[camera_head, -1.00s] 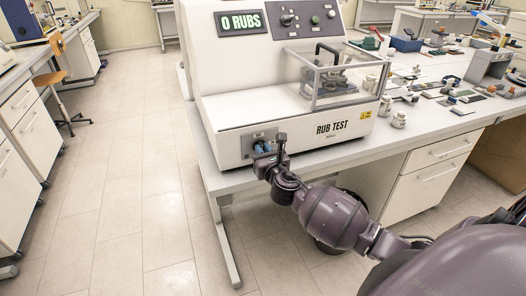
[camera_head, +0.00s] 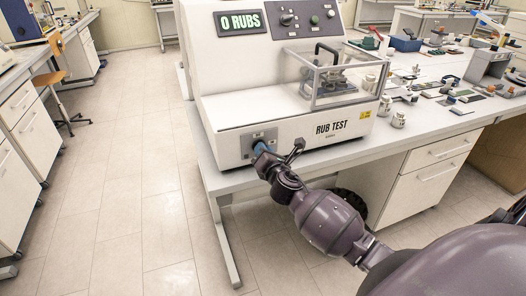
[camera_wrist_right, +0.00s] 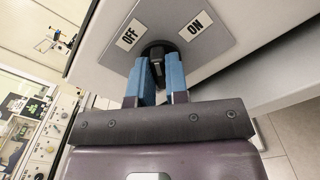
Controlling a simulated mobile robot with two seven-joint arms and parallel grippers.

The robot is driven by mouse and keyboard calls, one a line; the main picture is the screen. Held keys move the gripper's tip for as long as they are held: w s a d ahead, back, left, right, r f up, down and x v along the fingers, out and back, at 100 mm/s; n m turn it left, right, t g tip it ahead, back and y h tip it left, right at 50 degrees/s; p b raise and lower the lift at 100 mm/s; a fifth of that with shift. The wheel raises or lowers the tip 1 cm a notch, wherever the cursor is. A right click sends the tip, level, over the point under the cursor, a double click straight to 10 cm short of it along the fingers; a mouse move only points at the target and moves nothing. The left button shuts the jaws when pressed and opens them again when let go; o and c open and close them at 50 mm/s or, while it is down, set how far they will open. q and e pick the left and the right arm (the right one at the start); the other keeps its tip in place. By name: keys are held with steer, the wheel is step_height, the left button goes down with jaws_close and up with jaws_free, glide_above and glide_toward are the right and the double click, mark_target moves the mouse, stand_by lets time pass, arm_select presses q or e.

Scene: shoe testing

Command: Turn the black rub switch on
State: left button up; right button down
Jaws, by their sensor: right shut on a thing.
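The black rub switch (camera_wrist_right: 158,50) sits on a grey plate (camera_wrist_right: 205,48) between an OFF label on the left and an ON label on the right in the right wrist view. My right gripper (camera_wrist_right: 160,72) has its blue fingers shut on the switch, one on each side. The fingers hide part of it, so I cannot tell exactly where it points. In the head view my right gripper (camera_head: 260,149) is at the plate on the lower front of the white RUB TEST machine (camera_head: 225,115). My left gripper is not in view.
The machine's display (camera_head: 240,22) reads 0 RUBS. A clear guard (camera_head: 335,80) stands on the machine. The bench (camera_head: 415,125) carries small metal weights (camera_head: 398,120) and other parts to the right. The floor on the left is open.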

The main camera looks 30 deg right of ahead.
steer(key=m, duration=0.5)
steer(key=shift+m, duration=0.3)
steer(key=m, duration=0.4)
steer(key=shift+d+f+m, duration=0.1)
steer(key=shift+f+m, duration=0.05)
steer(key=shift+m, duration=0.25)
steer(key=c, duration=1.1)
jaws_free()
steer(key=shift+s, duration=0.15)
steer(key=v, duration=1)
steer(key=shift+s, duration=0.25)
